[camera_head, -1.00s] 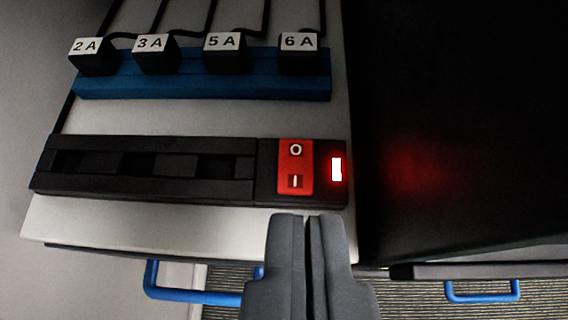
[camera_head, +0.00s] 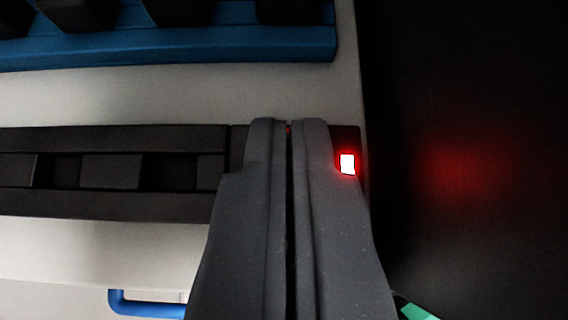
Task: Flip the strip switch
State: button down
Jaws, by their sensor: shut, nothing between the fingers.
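The black power strip (camera_head: 110,202) lies across the pale surface, with several dark sockets along its left part. A lit red-white lamp (camera_head: 347,164) glows at its right end. My gripper (camera_head: 290,124) is shut and empty, with its fingertips over the switch end of the strip, left of the lamp.
A blue rack (camera_head: 200,45) with several black plugs (camera_head: 180,10) stands behind the strip. A blue handle (camera_head: 145,304) is at the lower left. A dark panel (camera_head: 480,100) with a red reflection is on the right. Bare pale surface lies between rack and strip.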

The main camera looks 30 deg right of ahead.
jog(key=f, duration=0.1)
jog(key=w+f, duration=0.1)
jog(key=d+f+b, duration=0.1)
jog(key=shift+w+f, duration=0.2)
jog(key=shift+f, duration=0.85)
jog(key=shift+w+d, duration=0.15)
jog(key=shift+d, duration=0.1)
jog(key=shift+a, duration=0.2)
jog(key=shift+w+d+r, duration=0.15)
jog(key=shift+w+d, duration=0.3)
jog(key=shift+w, duration=0.15)
